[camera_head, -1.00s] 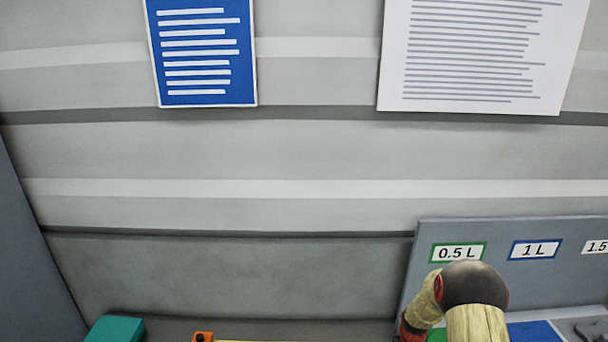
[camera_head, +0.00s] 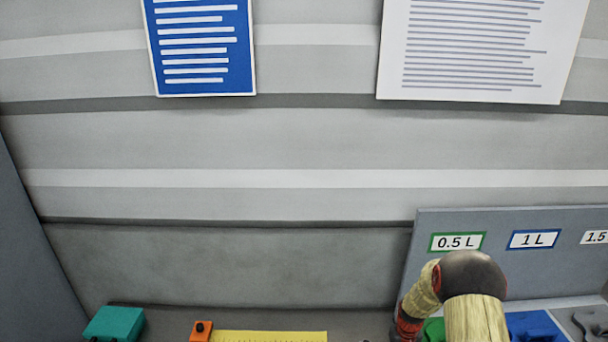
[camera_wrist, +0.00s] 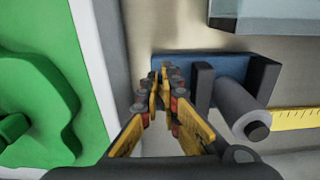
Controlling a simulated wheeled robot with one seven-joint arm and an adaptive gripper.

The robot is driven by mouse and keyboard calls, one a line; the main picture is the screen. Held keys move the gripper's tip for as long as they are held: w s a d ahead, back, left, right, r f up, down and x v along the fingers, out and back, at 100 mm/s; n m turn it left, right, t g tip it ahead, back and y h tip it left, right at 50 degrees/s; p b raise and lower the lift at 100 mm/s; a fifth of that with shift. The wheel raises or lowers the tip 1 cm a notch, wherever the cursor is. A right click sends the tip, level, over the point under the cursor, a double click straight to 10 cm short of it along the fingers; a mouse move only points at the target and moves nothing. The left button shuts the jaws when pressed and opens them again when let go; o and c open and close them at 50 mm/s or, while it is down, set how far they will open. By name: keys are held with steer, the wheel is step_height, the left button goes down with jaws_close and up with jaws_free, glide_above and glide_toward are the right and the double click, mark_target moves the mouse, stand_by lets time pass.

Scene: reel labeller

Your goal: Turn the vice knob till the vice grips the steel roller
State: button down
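The vice shows in the wrist view, with a blue base (camera_wrist: 222,68) and two dark jaws, the left jaw (camera_wrist: 201,88) and the right jaw (camera_wrist: 262,77). The steel roller (camera_wrist: 236,105), a grey cylinder with a dark end, lies between the jaws. Whether both jaws touch it I cannot tell. My gripper (camera_wrist: 162,88) is just left of the left jaw, its yellow fingers converging to closely spaced tips over the base's left end. The vice knob is not clearly visible; the fingers may hide it. The head view shows my arm but not the vice.
A green part (camera_wrist: 35,100) stands left of my gripper in the wrist view. A yellow scale strip (camera_wrist: 295,118) lies right of the roller. A teal block (camera_head: 114,324), an orange block (camera_head: 201,331) and a grey labelled panel (camera_head: 500,265) stand along the back.

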steer(key=shift+s+a+f+b, duration=0.4)
steer(key=shift+a+f, duration=0.25)
steer(key=shift+a, duration=0.15)
steer(key=shift+w+a+r+b, duration=0.2)
steer(key=shift+a+b, duration=0.1)
steer(key=shift+b, duration=0.1)
steer(key=shift+a, duration=0.1)
steer(key=shift+w+a+r, duration=0.15)
steer(key=shift+w+r, duration=0.1)
steer(key=shift+w, duration=0.05)
steer(key=shift+s+a, duration=0.15)
steer(key=shift+s, duration=0.2)
steer(key=shift+r+p, duration=1.15)
steer(key=shift+r, duration=1.8)
